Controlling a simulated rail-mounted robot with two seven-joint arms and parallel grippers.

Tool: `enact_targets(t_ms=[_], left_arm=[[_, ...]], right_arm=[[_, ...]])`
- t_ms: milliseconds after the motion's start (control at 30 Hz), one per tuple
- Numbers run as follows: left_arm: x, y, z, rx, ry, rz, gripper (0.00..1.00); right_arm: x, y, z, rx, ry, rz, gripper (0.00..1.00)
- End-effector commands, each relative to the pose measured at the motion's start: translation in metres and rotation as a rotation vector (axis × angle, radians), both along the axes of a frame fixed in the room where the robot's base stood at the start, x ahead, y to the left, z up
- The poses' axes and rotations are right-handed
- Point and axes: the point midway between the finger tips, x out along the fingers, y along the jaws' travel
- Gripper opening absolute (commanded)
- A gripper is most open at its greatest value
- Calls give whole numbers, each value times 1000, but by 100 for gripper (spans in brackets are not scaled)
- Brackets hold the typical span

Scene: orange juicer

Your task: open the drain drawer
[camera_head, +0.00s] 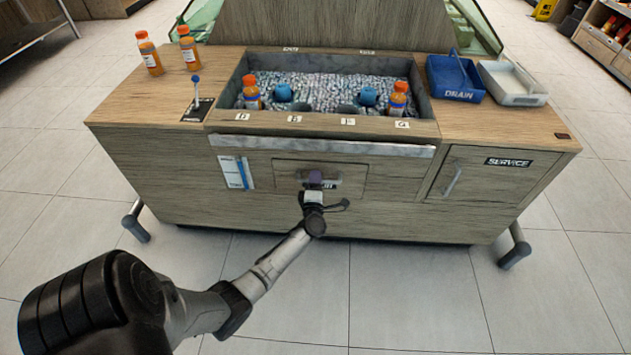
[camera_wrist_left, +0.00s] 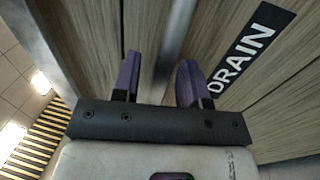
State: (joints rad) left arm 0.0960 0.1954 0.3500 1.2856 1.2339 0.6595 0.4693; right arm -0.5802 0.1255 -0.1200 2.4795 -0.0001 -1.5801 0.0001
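The drain drawer (camera_head: 352,172) is a wooden front in the middle of the counter's face and looks flush with it. In the left wrist view its black DRAIN label (camera_wrist_left: 245,48) is readable. A grey metal bar handle (camera_wrist_left: 177,40) runs between the two purple fingers of my left gripper (camera_wrist_left: 160,80). The gap between the fingers is wide, and the bar lies nearer the right-hand finger. I cannot tell if it touches. In the head view my left gripper (camera_head: 316,180) is at the drawer front and hides much of the handle and label. My right gripper is not in view.
The wooden counter (camera_head: 170,180) holds a basin with bottles and blue caps. A blue DRAIN tray (camera_head: 455,80) and a white tray (camera_head: 512,82) stand at right. The SERVICE door (camera_head: 490,180) is right of the drawer. The floor (camera_head: 400,290) in front is clear.

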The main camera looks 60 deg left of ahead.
Motion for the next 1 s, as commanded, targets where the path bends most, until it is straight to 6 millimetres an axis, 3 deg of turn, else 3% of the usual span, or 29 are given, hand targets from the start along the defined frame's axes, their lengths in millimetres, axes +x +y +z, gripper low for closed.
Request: enact_targets(t_ms=[100, 500, 1000], left_arm=[[0, 0, 0, 0, 0, 0, 38], [0, 0, 0, 0, 0, 0, 0], [-3, -5, 1, -1, 1, 0, 0]], right_arm=[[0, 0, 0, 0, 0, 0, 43], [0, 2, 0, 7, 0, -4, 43], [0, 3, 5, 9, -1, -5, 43]])
